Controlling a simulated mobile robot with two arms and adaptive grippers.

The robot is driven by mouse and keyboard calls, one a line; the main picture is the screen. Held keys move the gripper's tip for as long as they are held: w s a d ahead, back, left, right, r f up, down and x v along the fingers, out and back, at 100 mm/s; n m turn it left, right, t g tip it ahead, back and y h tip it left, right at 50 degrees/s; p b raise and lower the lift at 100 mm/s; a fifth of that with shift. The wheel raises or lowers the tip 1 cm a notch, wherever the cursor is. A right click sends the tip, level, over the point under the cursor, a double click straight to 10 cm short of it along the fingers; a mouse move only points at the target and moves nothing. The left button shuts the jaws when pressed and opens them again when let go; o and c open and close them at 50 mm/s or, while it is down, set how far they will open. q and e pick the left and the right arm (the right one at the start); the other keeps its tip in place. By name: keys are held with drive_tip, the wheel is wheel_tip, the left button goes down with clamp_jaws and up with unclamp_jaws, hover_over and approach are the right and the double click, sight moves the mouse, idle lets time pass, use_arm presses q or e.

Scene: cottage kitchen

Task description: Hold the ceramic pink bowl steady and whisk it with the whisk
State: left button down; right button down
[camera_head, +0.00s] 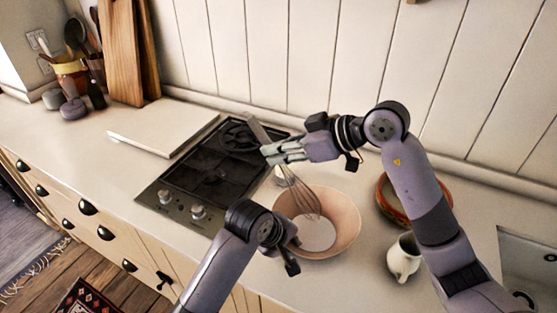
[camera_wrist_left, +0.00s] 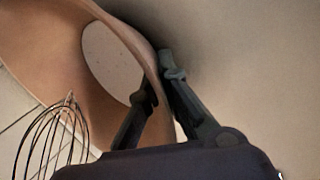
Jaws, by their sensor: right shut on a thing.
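In the left wrist view, the bowl wall (camera_wrist_left: 125,38) runs between the fingers of my left gripper (camera_wrist_left: 158,78), one finger inside and one outside, close against the rim. In the head view my left gripper (camera_head: 287,249) is at the bowl's near left rim, its tips partly hidden. My right gripper (camera_head: 279,152) is shut on the handle of the whisk (camera_head: 301,196), which tilts down into the bowl. The whisk wires (camera_wrist_left: 52,138) also show in the left wrist view.
A gas stove (camera_head: 205,178) lies left of the bowl. A red-rimmed bowl (camera_head: 384,201) and a white jug (camera_head: 403,258) stand to the right, close to my right arm. A sink (camera_head: 530,262) is at the far right. Cutting boards (camera_head: 125,55) lean at the back left.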

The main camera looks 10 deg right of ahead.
drive_tip(key=shift+r, duration=3.75)
use_arm(q)
drive_tip(key=c, duration=1.7)
unclamp_jaws()
